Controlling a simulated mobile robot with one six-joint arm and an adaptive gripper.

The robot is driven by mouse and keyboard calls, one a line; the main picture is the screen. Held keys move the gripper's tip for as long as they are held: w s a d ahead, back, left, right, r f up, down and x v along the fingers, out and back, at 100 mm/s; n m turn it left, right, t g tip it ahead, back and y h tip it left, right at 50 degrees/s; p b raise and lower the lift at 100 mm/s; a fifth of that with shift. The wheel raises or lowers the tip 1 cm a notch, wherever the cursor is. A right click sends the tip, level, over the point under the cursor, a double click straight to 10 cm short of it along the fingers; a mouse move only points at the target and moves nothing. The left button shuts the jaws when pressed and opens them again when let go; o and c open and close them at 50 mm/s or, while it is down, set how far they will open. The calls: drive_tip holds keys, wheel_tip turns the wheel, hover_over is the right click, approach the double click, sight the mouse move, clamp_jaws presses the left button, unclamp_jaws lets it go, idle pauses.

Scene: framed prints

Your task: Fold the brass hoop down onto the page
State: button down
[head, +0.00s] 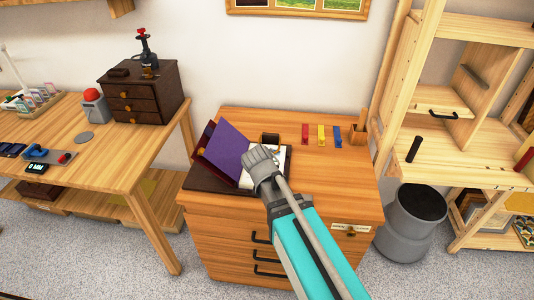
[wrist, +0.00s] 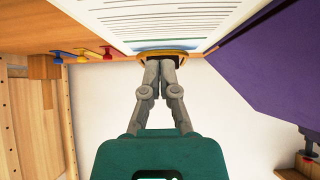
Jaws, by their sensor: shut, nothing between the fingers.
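An open book lies on a dark mat on the wooden cabinet, its purple cover (head: 223,149) raised at a slant on the left. Its white page (head: 283,157) is partly hidden behind my gripper (head: 256,158). In the wrist view the printed page (wrist: 160,18) fills the top, with the purple cover (wrist: 265,60) at the right. The brass hoop (wrist: 148,50) shows as a low curved band at the page's edge, just beyond my fingertips. My gripper (wrist: 161,62) is shut and empty; whether it touches the hoop I cannot tell. The hoop is hidden in the head view.
A small dark block (head: 270,138) is behind the book. A grey bin (head: 411,225) stands right of the cabinet; a wooden table (head: 75,150) is at the left.

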drive_tip(key=shift+s+a+f, duration=0.1)
drive_tip(key=shift+s+f, duration=0.15)
drive_tip(key=shift+s, duration=0.75)
